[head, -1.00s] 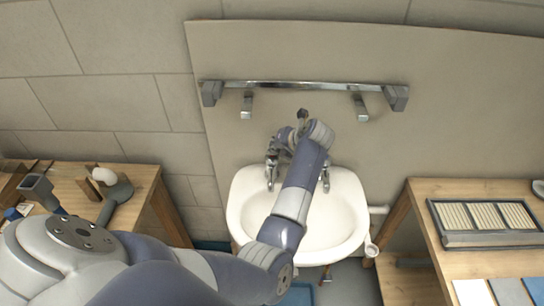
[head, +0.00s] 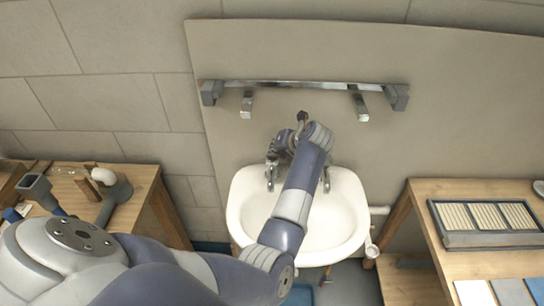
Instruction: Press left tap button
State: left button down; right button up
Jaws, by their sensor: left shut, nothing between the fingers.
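The left tap (head: 271,172) is a small chrome tap on the back left of the white sink (head: 245,215). A second chrome tap (head: 325,180) stands on the right, partly hidden by my left arm. My left gripper (head: 279,149) is shut and empty, its fingers pointing down and left at the top of the left tap. The fingertips overlap the top of that tap, so I cannot tell whether they touch its button. My right gripper is out of view.
Wooden tables stand left (head: 150,185) and right (head: 420,205); the right one holds a framed slatted tray (head: 447,238).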

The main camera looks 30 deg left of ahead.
pick_arm(q)
jog(key=shift+f, duration=0.35)
dwell(0.4)
jog(key=shift+r+p, duration=0.75)
jog(key=shift+r, duration=0.45)
